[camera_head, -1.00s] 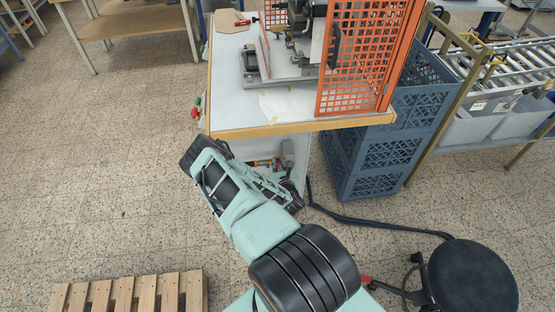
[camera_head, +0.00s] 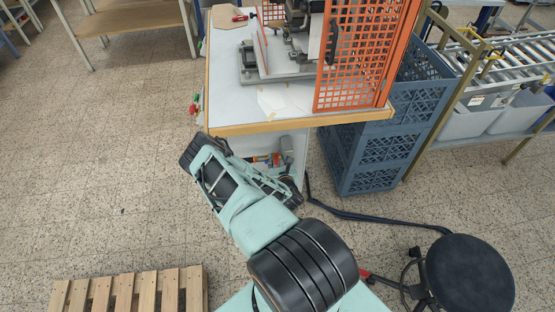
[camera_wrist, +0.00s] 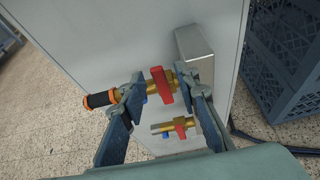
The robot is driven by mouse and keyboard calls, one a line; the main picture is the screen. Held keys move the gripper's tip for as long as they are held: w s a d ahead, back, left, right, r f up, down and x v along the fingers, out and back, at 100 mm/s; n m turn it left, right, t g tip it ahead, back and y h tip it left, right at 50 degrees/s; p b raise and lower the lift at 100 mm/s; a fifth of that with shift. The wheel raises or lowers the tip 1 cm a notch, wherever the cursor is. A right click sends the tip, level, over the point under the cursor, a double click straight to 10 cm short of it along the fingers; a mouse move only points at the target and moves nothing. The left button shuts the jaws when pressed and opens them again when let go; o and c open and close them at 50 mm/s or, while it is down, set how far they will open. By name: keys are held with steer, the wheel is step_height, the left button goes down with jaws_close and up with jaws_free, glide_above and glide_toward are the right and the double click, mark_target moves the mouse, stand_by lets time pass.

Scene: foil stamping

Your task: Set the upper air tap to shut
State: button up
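The upper air tap (camera_wrist: 158,88) is a brass valve with a red lever (camera_wrist: 162,84), in the middle of the wrist view. Its lever stands upright in the picture, across the roughly level pipe line. An orange-ringed fitting (camera_wrist: 100,98) is at its left. The lower tap (camera_wrist: 180,127), also brass with a red lever, sits below. My gripper (camera_wrist: 167,83) is open, with one finger on each side of the upper lever. I see gaps to the lever; contact cannot be told. In the head view the tap area (camera_head: 264,159) is partly hidden by my arm.
The taps are on a pale cabinet side (camera_wrist: 90,40) beside a grey box (camera_wrist: 195,55). Above is the bench (camera_head: 240,95) with a press and orange guard (camera_head: 360,60). Blue crates (camera_head: 375,150) stand right; a hose and stool (camera_head: 468,272) are on the floor.

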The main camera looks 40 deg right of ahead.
steer(key=v, duration=1.2)
stand_by(0.3)
